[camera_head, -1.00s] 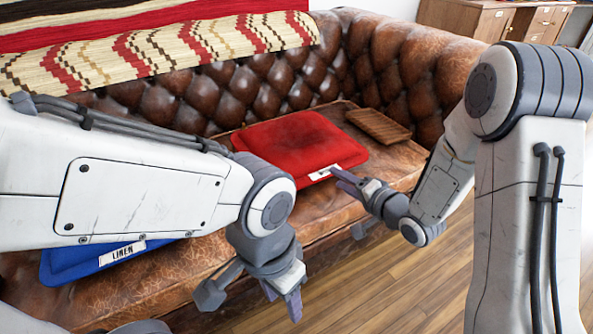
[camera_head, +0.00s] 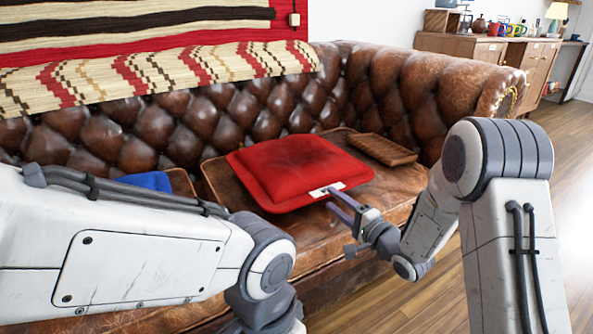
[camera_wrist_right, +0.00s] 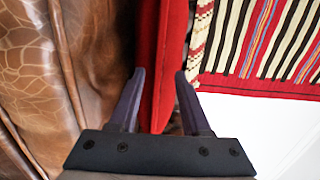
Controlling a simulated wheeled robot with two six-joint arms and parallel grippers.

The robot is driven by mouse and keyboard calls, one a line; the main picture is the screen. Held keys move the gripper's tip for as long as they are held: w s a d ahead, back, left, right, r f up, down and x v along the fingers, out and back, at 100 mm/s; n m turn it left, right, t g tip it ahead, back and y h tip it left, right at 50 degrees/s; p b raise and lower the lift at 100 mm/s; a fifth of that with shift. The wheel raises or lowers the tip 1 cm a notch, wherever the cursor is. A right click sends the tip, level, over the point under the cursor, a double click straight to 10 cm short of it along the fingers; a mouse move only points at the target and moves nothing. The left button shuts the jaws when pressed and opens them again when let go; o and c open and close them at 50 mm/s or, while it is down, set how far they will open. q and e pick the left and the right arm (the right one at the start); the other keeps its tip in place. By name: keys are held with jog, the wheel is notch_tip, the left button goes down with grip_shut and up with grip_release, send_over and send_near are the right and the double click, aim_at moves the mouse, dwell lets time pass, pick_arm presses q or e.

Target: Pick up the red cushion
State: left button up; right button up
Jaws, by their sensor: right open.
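The red cushion (camera_head: 297,170) lies on the brown leather sofa seat, with a white label (camera_head: 327,190) on its front edge. My right gripper (camera_head: 338,204) is at that front edge, just below the label, with its fingers apart. In the right wrist view the cushion's red edge (camera_wrist_right: 163,45) shows between the two open fingertips (camera_wrist_right: 159,74). I cannot tell whether the fingers touch it. My left arm crosses the lower left of the head view, and its fingers are out of frame.
A blue cushion (camera_head: 150,181) is mostly hidden behind my left arm. A brown slatted mat (camera_head: 380,149) lies right of the red cushion. The tufted sofa backrest (camera_head: 190,125) rises behind, draped with a patterned throw (camera_head: 160,70). Wooden floor (camera_head: 400,300) is open in front.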

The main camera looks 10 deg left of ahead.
aim_at(328, 195)
jog(key=x, duration=0.1)
jog(key=b+x, duration=0.1)
jog(key=shift+w+a+f, duration=0.15)
jog(key=shift+w+f, duration=0.1)
jog(key=shift+w+a+r, duration=0.15)
jog(key=shift+w+a, duration=0.15)
jog(key=shift+w, duration=0.05)
grip_shut()
dwell(0.9)
jog(key=shift+r, duration=0.1)
